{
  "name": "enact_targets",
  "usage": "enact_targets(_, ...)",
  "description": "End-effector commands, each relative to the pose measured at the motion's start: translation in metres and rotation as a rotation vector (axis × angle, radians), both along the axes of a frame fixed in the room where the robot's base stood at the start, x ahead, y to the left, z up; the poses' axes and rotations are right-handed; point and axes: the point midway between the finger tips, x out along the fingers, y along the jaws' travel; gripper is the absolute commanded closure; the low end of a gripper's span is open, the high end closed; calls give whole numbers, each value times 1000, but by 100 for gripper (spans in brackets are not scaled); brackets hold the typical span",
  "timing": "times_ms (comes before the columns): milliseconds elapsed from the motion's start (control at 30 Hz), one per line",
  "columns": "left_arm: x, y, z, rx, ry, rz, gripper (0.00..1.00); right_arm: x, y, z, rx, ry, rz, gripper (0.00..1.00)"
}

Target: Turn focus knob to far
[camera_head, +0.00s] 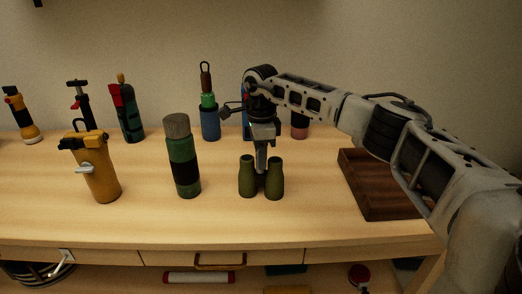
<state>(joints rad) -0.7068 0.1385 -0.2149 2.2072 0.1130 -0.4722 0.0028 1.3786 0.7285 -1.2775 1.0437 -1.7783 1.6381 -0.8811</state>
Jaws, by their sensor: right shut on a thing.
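A pair of green binoculars (274,180) stands upright on the wooden table, right of the middle. My right gripper (260,160) points down from above, its fingers between the two barrels at the top. It is shut on the middle part of the binoculars, where the focus knob would be. The knob itself is hidden by the fingers, so its setting cannot be seen.
A green and black cylinder (183,160) and a yellow canister (98,170) stand to the left. Several bottles and tools line the back. A dark wooden tray (375,200) lies at the right. The table's front strip is clear.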

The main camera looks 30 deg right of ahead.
Motion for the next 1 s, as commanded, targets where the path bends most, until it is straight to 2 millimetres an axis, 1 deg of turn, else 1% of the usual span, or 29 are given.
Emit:
enact_targets(33,-1,1,4,1,8,2,64,0,0,4,-1,0,-44,100)
enact_targets(400,3,4,15,39,10,1,64,0,0,3,-1,-1,-394,100)
enact_targets(600,3,6,17,61,18,-2,64,0,0,3,0,-1,-566,100)
enact_targets(800,1,7,17,72,29,-6,64,1,0,2,0,-1,-700,100)
enact_targets(1000,-1,8,17,84,37,-10,64,1,0,1,-1,-2,-786,100)
